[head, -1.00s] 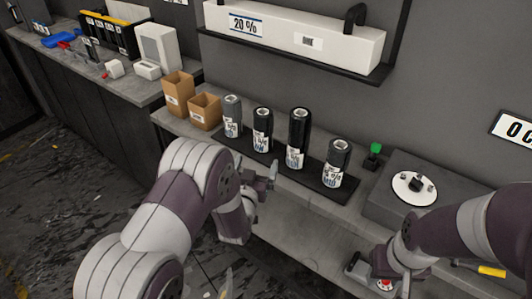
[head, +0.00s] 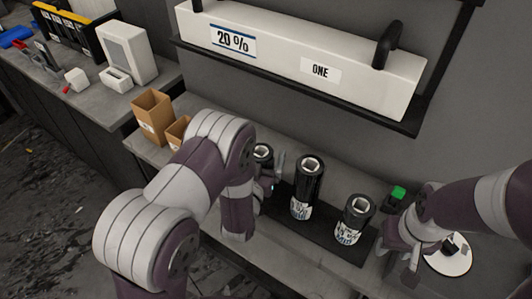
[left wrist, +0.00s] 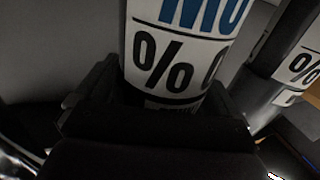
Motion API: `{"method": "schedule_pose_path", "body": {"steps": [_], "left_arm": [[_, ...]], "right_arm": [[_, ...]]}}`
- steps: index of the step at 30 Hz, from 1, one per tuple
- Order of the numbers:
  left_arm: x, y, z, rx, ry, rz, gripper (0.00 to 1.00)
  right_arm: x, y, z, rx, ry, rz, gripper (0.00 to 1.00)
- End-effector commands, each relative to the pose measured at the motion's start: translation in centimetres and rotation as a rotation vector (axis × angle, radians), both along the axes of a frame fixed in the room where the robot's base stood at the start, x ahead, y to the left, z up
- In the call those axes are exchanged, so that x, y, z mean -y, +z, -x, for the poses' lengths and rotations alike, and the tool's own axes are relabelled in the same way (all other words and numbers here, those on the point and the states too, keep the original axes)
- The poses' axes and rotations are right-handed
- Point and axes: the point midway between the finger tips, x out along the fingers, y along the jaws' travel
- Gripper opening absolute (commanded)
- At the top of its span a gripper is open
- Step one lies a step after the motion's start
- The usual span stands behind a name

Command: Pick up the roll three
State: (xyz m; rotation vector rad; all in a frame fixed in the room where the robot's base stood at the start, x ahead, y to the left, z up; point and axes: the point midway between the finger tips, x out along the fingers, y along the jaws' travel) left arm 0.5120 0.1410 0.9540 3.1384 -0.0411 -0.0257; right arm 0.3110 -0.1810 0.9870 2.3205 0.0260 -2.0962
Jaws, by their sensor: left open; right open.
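Dark film rolls with white and blue labels stand upright on a black mat (head: 330,235) on the shelf. The tall roll (head: 308,185), third in the row, stands in the middle of the head view. A shorter roll (head: 352,220) is to its right. Another roll (head: 262,153) is partly hidden by my left arm. My left gripper (head: 273,180) is open at the row, left of the tall roll. In the left wrist view a roll (left wrist: 182,50) stands between its open fingers; which roll cannot be told for certain. My right gripper (head: 405,255) is open and empty at the right.
Another roll (left wrist: 295,60) is close on the right in the left wrist view. Cardboard boxes (head: 152,112) stand left of the rolls. A green-topped item (head: 397,193) and a round white plate (head: 450,262) are near my right arm. A long white box (head: 300,55) is above.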

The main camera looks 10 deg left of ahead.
Motion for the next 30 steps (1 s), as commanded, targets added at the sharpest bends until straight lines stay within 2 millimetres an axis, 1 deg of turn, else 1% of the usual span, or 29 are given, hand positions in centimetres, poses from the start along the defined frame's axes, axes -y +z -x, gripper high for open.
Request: {"method": "schedule_pose_path", "body": {"steps": [7, 8, 9, 11, 12, 13, 14, 25, 28, 30], "left_arm": [[0.0, 0.0, 0.1, 0.0, 0.0, 0.0, 0.95], [0.0, 0.0, 0.1, 0.0, 0.0, 0.0, 0.85], [0.0, 0.0, 0.1, 0.0, 0.0, 0.0, 0.72], [0.0, 0.0, 0.1, 0.0, 0.0, 0.0, 0.53], [0.0, 0.0, 0.1, 0.0, 0.0, 0.0, 0.4], [0.0, 0.0, 0.1, -0.001, 0.0, 0.0, 0.3], [0.0, -0.1, 0.1, -0.001, 0.0, 0.0, 0.27], [0.0, 0.0, 0.1, -0.004, 0.0, 0.0, 0.28], [0.0, 1.1, 0.1, -0.001, 0.0, 0.0, 0.28], [0.0, 2.3, 0.1, 0.001, 0.0, 0.0, 0.28]], "right_arm": [[0.0, 0.0, 0.1, 0.0, 0.0, 0.0, 0.43], [0.0, 0.0, 0.1, 0.0, 0.0, 0.0, 0.43], [0.0, 0.0, 0.1, 0.0, 0.0, 0.0, 0.43], [0.0, 0.0, 0.1, 0.0, 0.0, 0.0, 0.43], [0.0, 0.0, 0.0, 0.0, 0.0, 0.0, 0.43], [0.0, 0.0, 0.0, 0.0, 0.0, 0.0, 0.43], [0.0, 0.0, 0.0, 0.0, 0.0, 0.0, 0.43], [0.0, 0.0, 0.0, 0.0, 0.0, 0.0, 0.43], [0.0, 0.1, 0.0, 0.0, 0.0, 0.0, 0.43], [0.0, 0.2, 0.0, 0.0, 0.0, 0.0, 0.43]]}}
